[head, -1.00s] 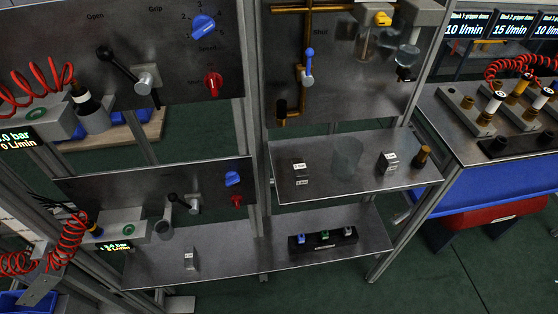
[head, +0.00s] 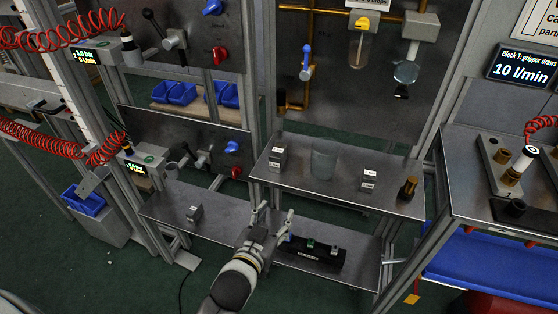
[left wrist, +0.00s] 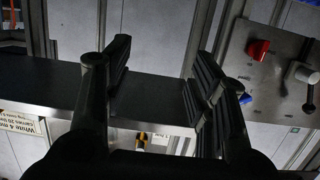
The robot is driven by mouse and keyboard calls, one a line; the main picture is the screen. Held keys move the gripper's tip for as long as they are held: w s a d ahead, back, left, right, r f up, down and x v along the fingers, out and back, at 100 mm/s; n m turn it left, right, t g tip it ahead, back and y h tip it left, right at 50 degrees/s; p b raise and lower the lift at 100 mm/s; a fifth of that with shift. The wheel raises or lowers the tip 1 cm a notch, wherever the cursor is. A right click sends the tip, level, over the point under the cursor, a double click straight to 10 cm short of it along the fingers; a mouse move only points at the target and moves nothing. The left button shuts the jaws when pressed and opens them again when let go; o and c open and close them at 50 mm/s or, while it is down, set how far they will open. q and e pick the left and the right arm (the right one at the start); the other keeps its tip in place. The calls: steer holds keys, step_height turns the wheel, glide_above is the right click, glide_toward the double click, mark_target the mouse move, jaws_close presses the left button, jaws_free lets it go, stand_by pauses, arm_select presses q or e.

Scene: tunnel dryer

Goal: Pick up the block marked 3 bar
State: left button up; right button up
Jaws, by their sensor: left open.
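Several small grey blocks with white labels stand on the metal shelves in the head view. One block (head: 278,158) is at the left of the upper shelf (head: 320,182). Another block (head: 369,179) is near that shelf's right end. A third block (head: 195,213) stands on the lower shelf (head: 165,203). The labels are too small to read surely, so I cannot tell which is marked 3 bar. My left gripper (head: 275,212) is open and empty, in front of the upper shelf's near edge. Its spread fingers also show in the left wrist view (left wrist: 162,85). My right gripper is not in view.
A clear beaker (head: 324,160) stands between the upper blocks, with a brass fitting (head: 408,187) at the right end. A black rack with small coloured parts (head: 312,255) lies on the lower shelf. Panels with a blue lever (head: 307,62) and knobs rise behind. Frame posts flank the shelves.

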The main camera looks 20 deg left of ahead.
mark_target(274, 159)
arm_select(q)
step_height(274, 159, up, 12)
steer(key=a+n+t, duration=0.1)
steer(key=a+t, duration=0.1)
steer(key=t, duration=0.1)
steer(key=w, duration=0.2)
steer(key=w+b, duration=0.1)
steer(key=shift+w+r+y, duration=0.3)
steer(key=shift+w, duration=0.5)
steer(key=shift+w+b, duration=0.75)
steer(key=shift+w, duration=1.2)
steer(key=shift+w+r, duration=0.1)
steer(key=shift+w, duration=0.6)
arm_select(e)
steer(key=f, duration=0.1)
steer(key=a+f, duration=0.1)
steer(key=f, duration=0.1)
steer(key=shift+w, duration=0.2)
